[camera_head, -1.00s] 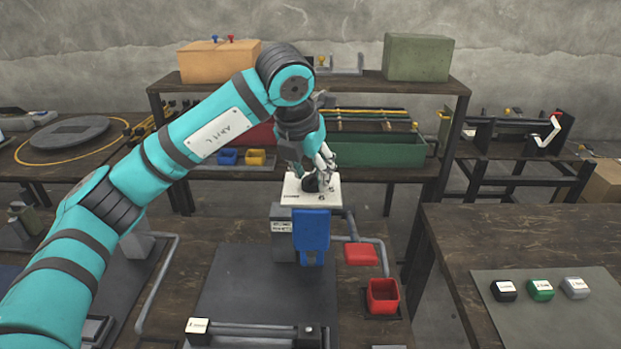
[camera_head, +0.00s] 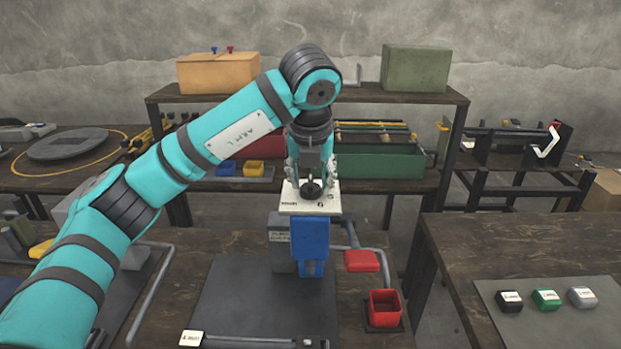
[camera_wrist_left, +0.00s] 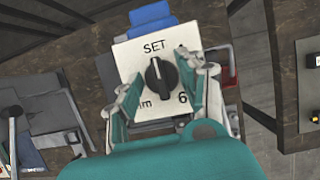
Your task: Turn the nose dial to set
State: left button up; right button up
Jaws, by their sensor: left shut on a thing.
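The nose dial is a black knob (camera_wrist_left: 161,78) on a white plate (camera_wrist_left: 145,50) marked SET, with a 6 and other partly hidden marks. The knob's white pointer line points up toward SET in the left wrist view. In the head view the dial (camera_head: 311,188) sits on its plate (camera_head: 309,208) atop the press (camera_head: 283,240) with a blue front. My left gripper (camera_head: 311,184) reaches down over the dial. In the left wrist view its two fingers (camera_wrist_left: 163,88) stand on either side of the knob, and it is shut on the knob. My right gripper is not in view.
A red block (camera_head: 362,261) and a red bin (camera_head: 384,309) stand right of the press. A green bin (camera_head: 380,160) and shelf stand behind. Black, green and grey buttons (camera_head: 546,299) lie on the right table. The dark mat (camera_head: 260,300) before the press is mostly clear.

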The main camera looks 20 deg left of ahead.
pick_arm(q)
jog(key=o, duration=0.9)
jog(key=shift+o, duration=0.2)
jog(key=v, duration=1.2)
jog(key=shift+d, duration=0.1)
